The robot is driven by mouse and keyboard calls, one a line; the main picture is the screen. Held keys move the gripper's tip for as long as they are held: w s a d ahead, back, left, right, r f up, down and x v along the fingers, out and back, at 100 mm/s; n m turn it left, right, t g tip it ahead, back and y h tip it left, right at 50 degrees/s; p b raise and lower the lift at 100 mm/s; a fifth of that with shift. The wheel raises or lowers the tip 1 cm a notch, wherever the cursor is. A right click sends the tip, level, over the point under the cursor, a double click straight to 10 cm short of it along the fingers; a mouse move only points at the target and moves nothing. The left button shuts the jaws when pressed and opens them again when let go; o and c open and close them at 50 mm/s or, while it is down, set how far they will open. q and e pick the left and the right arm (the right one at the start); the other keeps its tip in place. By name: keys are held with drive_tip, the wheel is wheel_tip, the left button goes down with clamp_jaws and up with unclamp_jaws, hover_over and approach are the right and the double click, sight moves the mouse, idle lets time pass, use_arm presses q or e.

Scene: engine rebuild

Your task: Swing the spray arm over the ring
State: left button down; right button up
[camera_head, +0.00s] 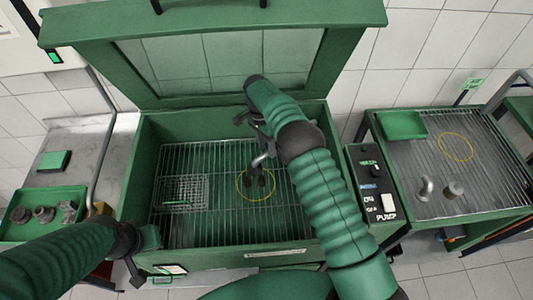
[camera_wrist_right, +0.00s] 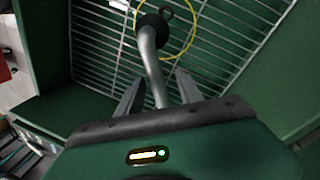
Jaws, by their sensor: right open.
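The spray arm is a bent grey metal tube (camera_wrist_right: 153,68) with a black end (camera_wrist_right: 152,28) in the right wrist view. In the head view the tube (camera_head: 264,158) hangs inside the open green washer, partly hidden by my right arm. The yellow ring (camera_head: 241,192) lies on the washer's wire rack; it also shows in the wrist view (camera_wrist_right: 193,32). Dark tips show within the ring's outline in the head view. My right gripper (camera_wrist_right: 160,88) is open, its fingers on either side of the tube. My left gripper (camera_head: 137,270) is at the washer's front left corner; its jaws are unclear.
The washer's lid (camera_head: 215,20) stands open behind. A small mesh basket (camera_head: 184,191) sits on the rack's left. A control panel marked PUMP (camera_head: 372,185) is at the right. A side table (camera_head: 450,190) holds metal parts and another yellow ring. A green parts tray (camera_head: 20,232) is at left.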

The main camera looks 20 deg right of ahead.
drive_tip(key=s+a+r+b, duration=0.1)
drive_tip(key=s+a+r, duration=0.1)
drive_tip(key=s, duration=0.5)
drive_tip(key=s+a+r+b, duration=0.2)
drive_tip(key=s, duration=0.6)
drive_tip(key=shift+a+r+b, duration=0.2)
drive_tip(key=shift+a+b, duration=0.1)
drive_tip(key=shift+a, duration=0.1)
drive_tip(key=s+d+r+n+t, duration=0.2)
drive_tip(key=s+d+n+t, duration=0.2)
drive_tip(key=s+n, duration=0.7)
drive_tip(key=d+n, duration=0.1)
drive_tip(key=n, duration=0.1)
drive_tip(key=shift+s+n+t+y, duration=0.25)
drive_tip(key=shift+n+t+y, duration=0.05)
drive_tip(key=shift+n+y, duration=0.1)
